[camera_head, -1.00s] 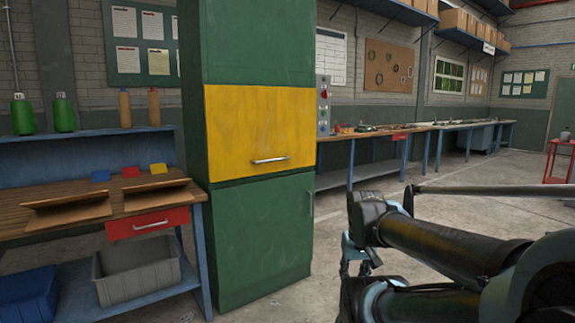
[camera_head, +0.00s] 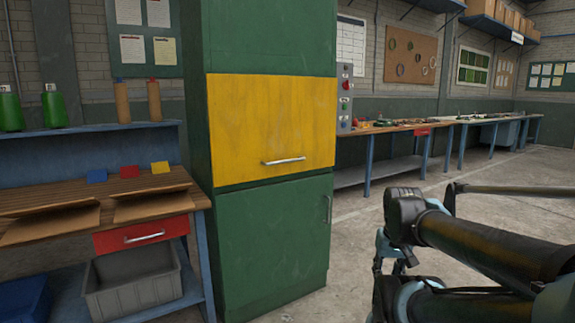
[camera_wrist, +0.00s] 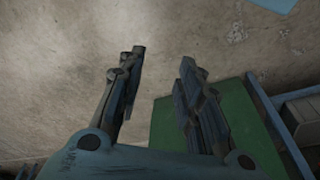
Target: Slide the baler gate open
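The gate is a yellow panel (camera_head: 270,120) on the front of a tall green cabinet (camera_head: 268,250). A silver horizontal handle (camera_head: 284,161) sits near its lower edge. The panel covers the cabinet's middle section, between green parts above and below. My gripper (camera_wrist: 162,56) shows in the wrist view with its two fingers apart and nothing between them. In the head view my arm is at the lower right, to the right of the cabinet and away from the handle. In the wrist view a green surface (camera_wrist: 175,130) lies behind the right finger, over the concrete floor.
A workbench (camera_head: 165,182) with a red drawer (camera_head: 142,235) stands left of the cabinet. A grey bin (camera_head: 132,283) sits on its lower shelf. A long bench (camera_head: 400,127) runs along the back wall to the right. Open floor lies right of the cabinet.

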